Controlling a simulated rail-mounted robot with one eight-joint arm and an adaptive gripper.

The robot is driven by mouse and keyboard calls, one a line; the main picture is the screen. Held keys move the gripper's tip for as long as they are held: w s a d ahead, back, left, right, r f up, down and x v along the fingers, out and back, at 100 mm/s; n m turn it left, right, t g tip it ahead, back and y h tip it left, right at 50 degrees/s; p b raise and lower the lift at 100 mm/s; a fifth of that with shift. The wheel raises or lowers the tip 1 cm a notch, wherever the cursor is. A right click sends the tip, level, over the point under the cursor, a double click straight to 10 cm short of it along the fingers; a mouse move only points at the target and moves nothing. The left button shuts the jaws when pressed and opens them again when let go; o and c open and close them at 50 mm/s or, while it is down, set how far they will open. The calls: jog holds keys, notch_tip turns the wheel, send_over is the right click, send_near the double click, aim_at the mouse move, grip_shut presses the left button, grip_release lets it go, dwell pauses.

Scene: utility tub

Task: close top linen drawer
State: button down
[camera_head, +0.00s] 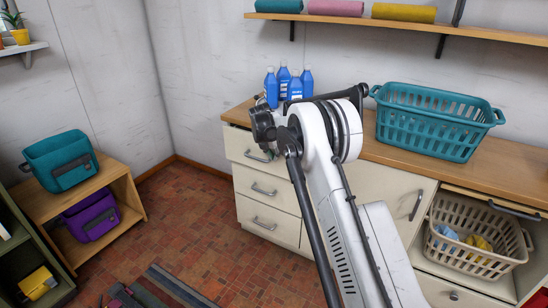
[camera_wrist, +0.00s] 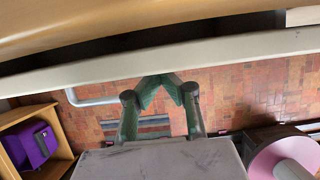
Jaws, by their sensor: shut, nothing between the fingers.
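The top linen drawer (camera_head: 243,146) is the uppermost of the white drawers at the left end of the counter. In the wrist view, the top edge of a white drawer front (camera_wrist: 50,80) crosses the picture, with a dark gap between it and the wooden countertop, so it stands somewhat open. A grey bar handle (camera_wrist: 90,99) shows on its outer face. My gripper (camera_wrist: 163,80) is shut and empty, its green-padded fingertips meeting at the drawer front. I cannot tell whether they touch it. In the head view my arm hides the gripper and part of the drawer.
Blue bottles (camera_head: 283,84) and a teal basket (camera_head: 432,125) stand on the wooden countertop (camera_head: 380,152). A beige basket (camera_head: 470,240) sits in an opening at right. A low wooden shelf (camera_head: 125,193) with teal and purple bags stands left. The tiled floor before the drawers is mostly clear.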

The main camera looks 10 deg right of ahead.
aim_at(284, 161)
jog(key=s+a+r+p, duration=0.2)
jog(key=s+a+r, duration=0.35)
jog(key=r, duration=0.35)
jog(key=s+d+p, duration=0.3)
jog(key=s+d, duration=0.1)
jog(key=w+d+f+b, duration=0.1)
jog(key=f, duration=0.2)
jog(key=w+d+f+b, duration=0.1)
jog(key=w+d+f, duration=0.1)
jog(key=f, duration=0.1)
jog(key=w+d+f+b, duration=0.1)
jog(key=f, duration=0.2)
jog(key=shift+w+d, duration=0.75)
jog(key=shift+w, duration=0.05)
